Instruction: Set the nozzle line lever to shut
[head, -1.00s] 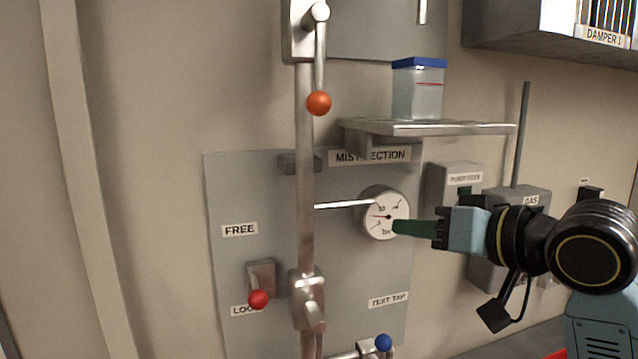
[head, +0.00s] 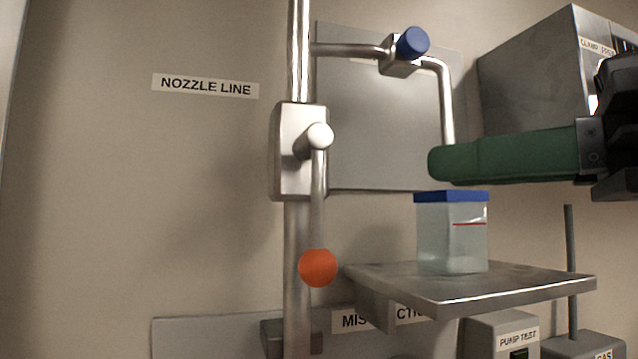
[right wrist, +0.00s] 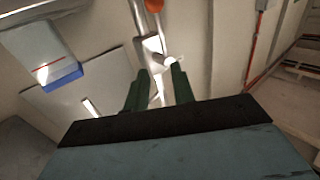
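The nozzle line valve body (head: 298,150) sits on a vertical pipe, right of and below the NOZZLE LINE label (head: 205,86). Its lever (head: 317,205) hangs straight down along the pipe and ends in an orange ball (head: 318,267). The ball also shows at the top edge of the right wrist view (right wrist: 154,5). My right gripper (head: 432,163) is to the right of the valve, about level with it in the picture and apart from lever and ball. In the right wrist view its green fingers (right wrist: 157,75) are spread, with nothing held. My left gripper is out of view.
A shelf (head: 470,290) right of the pipe carries a clear jar with a blue lid (head: 452,235), just below my right gripper. A bent pipe with a blue knob (head: 412,43) is above.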

